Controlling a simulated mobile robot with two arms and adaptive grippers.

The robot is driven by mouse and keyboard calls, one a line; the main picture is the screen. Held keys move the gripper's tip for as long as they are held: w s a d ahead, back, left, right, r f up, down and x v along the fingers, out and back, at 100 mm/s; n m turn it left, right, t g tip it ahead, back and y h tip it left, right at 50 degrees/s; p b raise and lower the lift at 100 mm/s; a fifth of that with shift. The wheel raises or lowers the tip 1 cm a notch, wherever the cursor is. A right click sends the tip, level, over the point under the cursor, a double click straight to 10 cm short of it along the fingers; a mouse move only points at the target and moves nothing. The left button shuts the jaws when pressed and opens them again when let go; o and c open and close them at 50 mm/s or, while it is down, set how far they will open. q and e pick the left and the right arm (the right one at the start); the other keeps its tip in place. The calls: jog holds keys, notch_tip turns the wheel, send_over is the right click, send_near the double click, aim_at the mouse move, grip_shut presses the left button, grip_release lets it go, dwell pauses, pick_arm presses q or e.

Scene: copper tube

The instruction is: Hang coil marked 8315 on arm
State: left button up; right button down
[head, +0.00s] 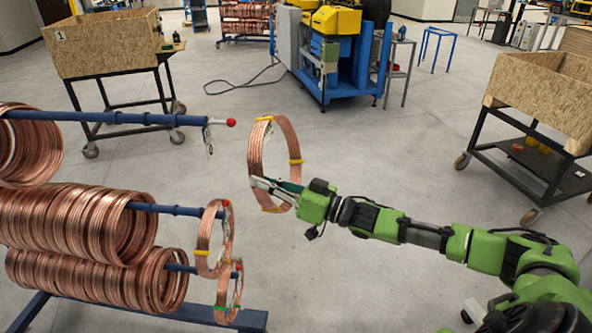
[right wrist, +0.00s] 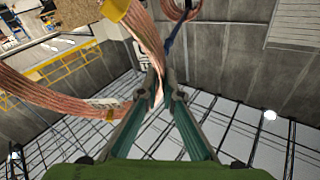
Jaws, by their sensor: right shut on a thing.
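A copper coil (head: 256,150) with yellow bands is held upright in the air by my right gripper (head: 274,188), which is shut on the coil's lower part. In the right wrist view the coil (right wrist: 55,92) runs in from the left to the fingertips of the gripper (right wrist: 165,88). No number is readable on it. The rack's top blue arm (head: 165,119) ends in a red tip just left of the held coil, apart from it. A small tag hangs near that tip. The middle arm (head: 172,209) and lower arm (head: 180,267) each carry coils. My left gripper is out of view.
Large coils (head: 85,222) fill the rack's left side; smaller banded coils (head: 214,238) hang near the lower tips. A wooden-box cart (head: 110,45) stands behind left, another (head: 545,95) at right. A blue machine (head: 345,60) stands at the back. Floor around the held coil is clear.

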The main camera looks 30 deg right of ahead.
jog(key=s+d+r+n+y+p, duration=0.2)
jog(key=s+d+r+y, duration=0.25)
jog(key=s, duration=0.35)
jog(key=w+a+f+b, duration=0.2)
jog(key=w+a+b, duration=0.7)
jog(key=w+a, duration=0.8)
jog(key=a, duration=0.4)
jog(key=shift+w, duration=0.3)
dwell(1.5)
jog(key=shift+a+f, duration=0.1)
jog(key=shift+a, duration=0.05)
